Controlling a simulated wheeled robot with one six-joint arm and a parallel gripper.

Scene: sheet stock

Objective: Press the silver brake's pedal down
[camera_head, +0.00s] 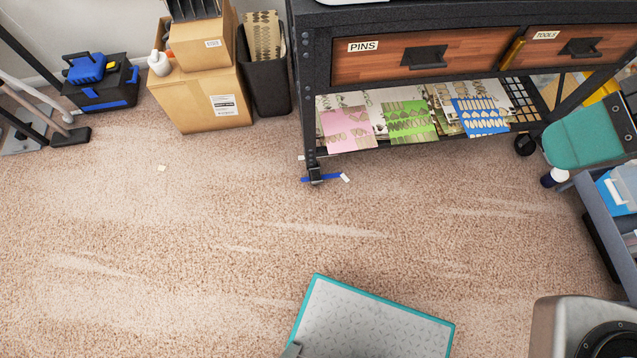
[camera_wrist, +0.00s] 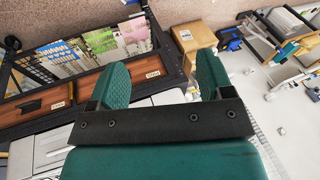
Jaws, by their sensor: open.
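At the left edge of the head view, a silver-grey tubular frame with a flat base plate (camera_head: 22,138) is partly cut off. A dark pedal-like block (camera_head: 72,137) sits low at its right side, close to the carpet. I take this frame for the silver brake, though most of it is out of view. In the wrist view, a stand (camera_wrist: 270,42) at the upper right may be the same frame; its pedal cannot be made out. My gripper (camera_wrist: 164,78) shows in the wrist view, its two green fingers wide apart with nothing between them, far from the stand.
A black-and-blue toolbox (camera_head: 100,88), cardboard boxes (camera_head: 200,98) and a black bin (camera_head: 266,85) stand along the wall. A drawer bench (camera_head: 305,110) has a blue-and-white item at its leg. A teal-edged panel (camera_head: 375,320) is at the bottom. The middle carpet is clear.

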